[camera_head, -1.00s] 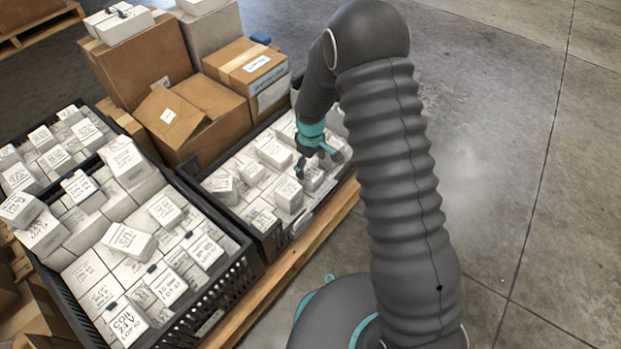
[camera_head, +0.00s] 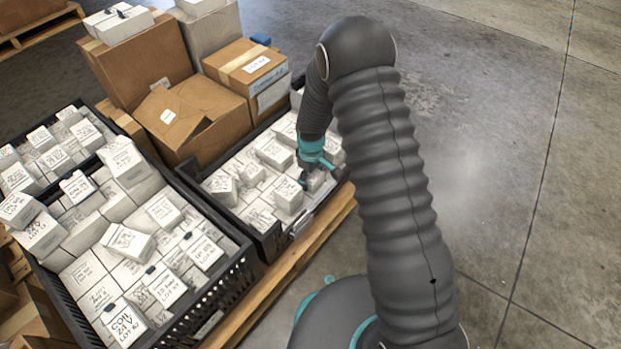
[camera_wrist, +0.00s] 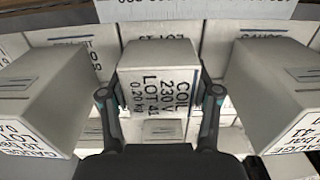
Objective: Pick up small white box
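A small white box (camera_wrist: 160,92) with black printing "COIL 230 V LOT 41" stands in the middle of the wrist view. My gripper (camera_wrist: 160,97) is open, with one finger on each side of this box. A thin gap seems to show between each finger and the box. In the head view my gripper (camera_head: 318,178) is down among the white boxes in the farther black crate (camera_head: 270,238). The small white box (camera_head: 315,181) shows partly there, with the fingers covering some of it.
Similar white boxes stand close on the left (camera_wrist: 45,90) and right (camera_wrist: 275,95) in the wrist view. A nearer black crate (camera_head: 240,272) is full of white boxes. Brown cartons (camera_head: 195,115) stand behind the crates. Open concrete floor (camera_head: 520,180) lies to the right.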

